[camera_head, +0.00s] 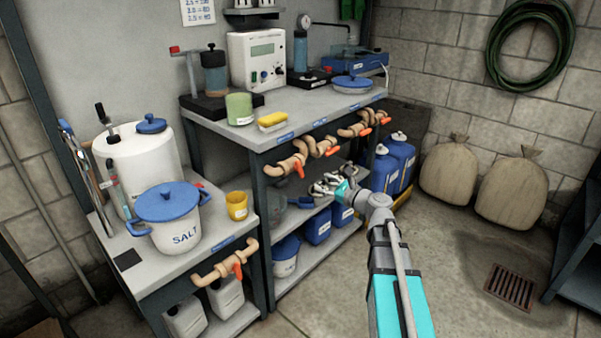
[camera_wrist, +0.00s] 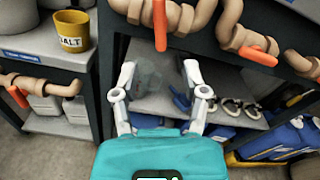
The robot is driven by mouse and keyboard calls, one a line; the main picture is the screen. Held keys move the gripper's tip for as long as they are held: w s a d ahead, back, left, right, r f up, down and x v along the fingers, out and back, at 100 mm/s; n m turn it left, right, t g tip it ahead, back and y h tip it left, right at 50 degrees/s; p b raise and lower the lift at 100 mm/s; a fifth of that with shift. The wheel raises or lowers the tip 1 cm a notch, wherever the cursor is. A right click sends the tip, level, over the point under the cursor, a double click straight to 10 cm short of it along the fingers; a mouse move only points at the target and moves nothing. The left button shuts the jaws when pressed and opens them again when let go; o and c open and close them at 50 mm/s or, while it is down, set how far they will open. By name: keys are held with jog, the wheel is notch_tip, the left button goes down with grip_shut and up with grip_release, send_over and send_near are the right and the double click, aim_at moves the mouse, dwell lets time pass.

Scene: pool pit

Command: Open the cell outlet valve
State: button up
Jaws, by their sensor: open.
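Several tan pipe valves with orange handles run along the bench fronts; I cannot read which is the cell outlet valve. One orange handle (camera_head: 299,168) is at the left end of the taller bench, with a second handle (camera_head: 331,151) and more to its right. Another valve handle (camera_head: 238,271) is on the lower left bench. In the wrist view a handle (camera_wrist: 160,25) hangs just beyond my fingertips, with another handle (camera_wrist: 258,56) to the right and one (camera_wrist: 18,97) at the far left. My gripper (camera_head: 329,185) is open and empty, apart from the handles; it also shows in the wrist view (camera_wrist: 159,72).
A salt pot (camera_head: 172,213) and yellow cup (camera_head: 237,205) stand on the left bench. Blue jugs (camera_head: 385,170) and sacks (camera_head: 448,171) stand right of my arm. The lower shelf (camera_head: 345,238) holds blue containers. The floor right of my arm is clear around a drain grate (camera_head: 511,287).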

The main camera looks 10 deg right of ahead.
aim_at(301, 172)
jog(key=x, duration=0.9)
jog(key=shift+w+a, duration=0.15)
grip_shut()
jog(key=shift+a, duration=0.1)
